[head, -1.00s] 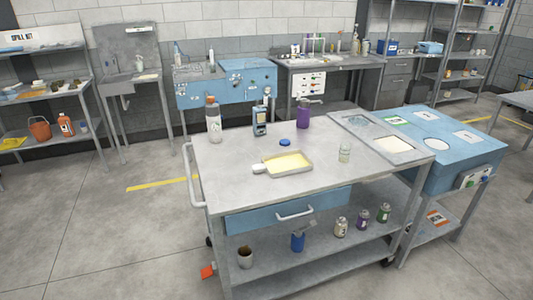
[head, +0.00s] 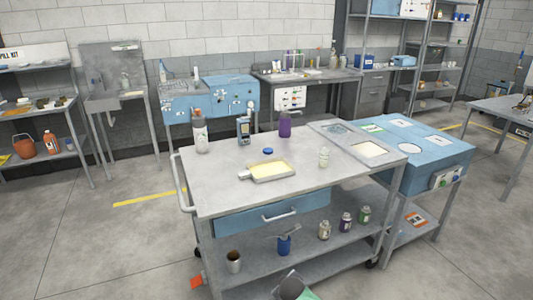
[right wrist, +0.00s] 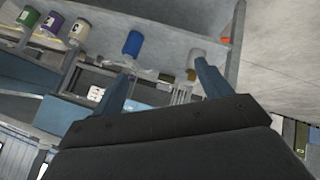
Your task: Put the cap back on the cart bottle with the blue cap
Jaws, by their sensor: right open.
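A small blue cap (head: 268,151) lies on the cart's top (head: 220,179), behind a shallow tray (head: 270,171) with pale yellow contents. My left gripper is not in view.
A blue bench (head: 440,158) adjoins the cart on the right. A dark shape (head: 290,287) at the bottom edge is unclear. The cart top's front is clear.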

